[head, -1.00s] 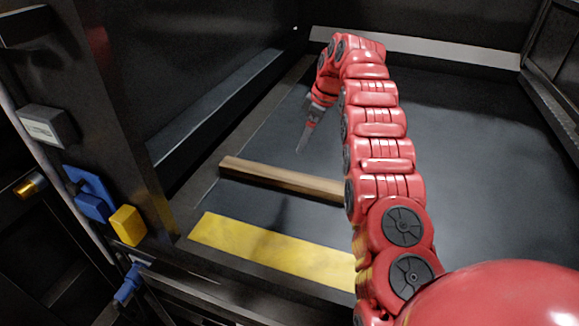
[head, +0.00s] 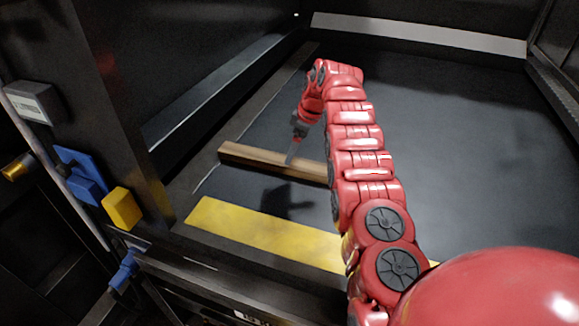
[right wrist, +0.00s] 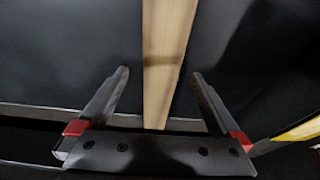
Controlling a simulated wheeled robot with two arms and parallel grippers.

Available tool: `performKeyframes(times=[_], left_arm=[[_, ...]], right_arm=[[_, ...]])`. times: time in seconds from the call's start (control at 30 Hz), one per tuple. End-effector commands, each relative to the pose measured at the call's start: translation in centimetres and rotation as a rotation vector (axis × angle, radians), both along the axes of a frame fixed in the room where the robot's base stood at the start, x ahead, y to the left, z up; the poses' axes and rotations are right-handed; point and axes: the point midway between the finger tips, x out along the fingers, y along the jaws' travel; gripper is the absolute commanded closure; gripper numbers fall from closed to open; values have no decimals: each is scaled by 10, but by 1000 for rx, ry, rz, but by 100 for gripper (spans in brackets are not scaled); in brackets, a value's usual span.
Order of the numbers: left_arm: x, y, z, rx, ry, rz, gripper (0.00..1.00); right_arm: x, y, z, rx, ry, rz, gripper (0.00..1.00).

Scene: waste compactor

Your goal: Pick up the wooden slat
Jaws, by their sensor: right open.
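The wooden slat (head: 246,156) is a long light-brown bar lying flat on the dark floor of the compactor. Its right end is hidden behind my right arm in the head view. My right gripper (head: 290,160) points down at the slat, a little left of the arm. In the right wrist view, the right gripper (right wrist: 159,73) is open. The slat (right wrist: 170,35) runs lengthwise between its two fingers, with a gap on each side. I cannot tell how far the fingertips are above the floor. My left gripper is not in view.
A yellow strip (head: 262,230) lies along the front edge of the floor. A dark side wall (head: 215,85) stands at the left, and a pale ledge (head: 420,35) runs along the back. Blue (head: 83,180) and yellow (head: 122,208) blocks sit on the left post. Floor behind the slat is clear.

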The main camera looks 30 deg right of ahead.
Motion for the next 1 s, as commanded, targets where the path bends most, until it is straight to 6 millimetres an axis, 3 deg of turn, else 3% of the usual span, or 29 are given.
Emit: performKeyframes(times=[0.13,0.5,0.83,1.0], left_arm=[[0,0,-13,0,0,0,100],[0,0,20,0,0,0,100],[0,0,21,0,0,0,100],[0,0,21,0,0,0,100]], right_arm=[[1,3,-16,-3,-2,1,0],[4,9,-37,1,2,1,0],[5,11,-47,0,1,0,0],[5,10,-47,-1,1,0,31]])
